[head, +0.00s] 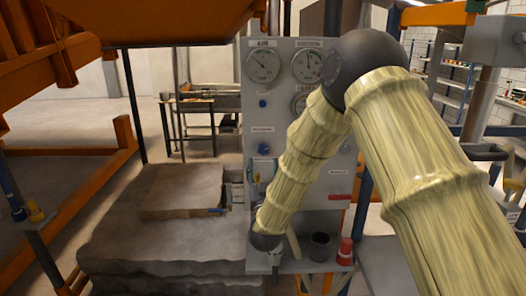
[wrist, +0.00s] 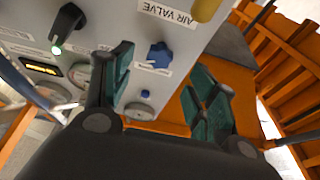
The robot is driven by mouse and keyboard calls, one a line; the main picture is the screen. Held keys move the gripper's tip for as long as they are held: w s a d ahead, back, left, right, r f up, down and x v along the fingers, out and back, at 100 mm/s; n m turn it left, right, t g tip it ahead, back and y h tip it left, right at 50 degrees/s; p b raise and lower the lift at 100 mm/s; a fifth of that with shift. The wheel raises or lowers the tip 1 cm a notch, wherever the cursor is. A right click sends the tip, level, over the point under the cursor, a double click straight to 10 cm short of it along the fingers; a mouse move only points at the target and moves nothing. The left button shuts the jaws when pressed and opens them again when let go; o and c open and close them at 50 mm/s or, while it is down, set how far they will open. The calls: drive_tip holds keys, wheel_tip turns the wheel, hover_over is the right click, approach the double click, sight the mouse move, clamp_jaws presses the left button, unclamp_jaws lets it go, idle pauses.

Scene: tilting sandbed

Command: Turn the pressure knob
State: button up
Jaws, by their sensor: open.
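The grey control panel (head: 285,135) stands ahead in the head view. A blue knob (head: 263,149) sits on its left side; a blue pointed knob (wrist: 160,55) shows in the wrist view, with a white label beside it too blurred to read. A black knob (wrist: 68,22) is at the upper left of the wrist view, near a green light. I cannot read which knob is marked pressure. My gripper (wrist: 165,85) is open and empty; its two teal-padded fingers stand apart, with the blue knob showing beyond the gap. In the head view my arm hides most of the gripper.
Round gauges (head: 263,65) fill the panel's top, with a small blue button (head: 262,103) below. An AIR VALVE label (wrist: 165,12) is near a yellow part. A dark cup (head: 320,247) and a red object (head: 345,252) stand on the ledge. The sandbed (head: 130,230) lies left.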

sight(263, 152)
drive_tip(key=shift+p+x, duration=1.15)
drive_tip(key=shift+x, duration=1.9)
drive_tip(key=c, duration=1)
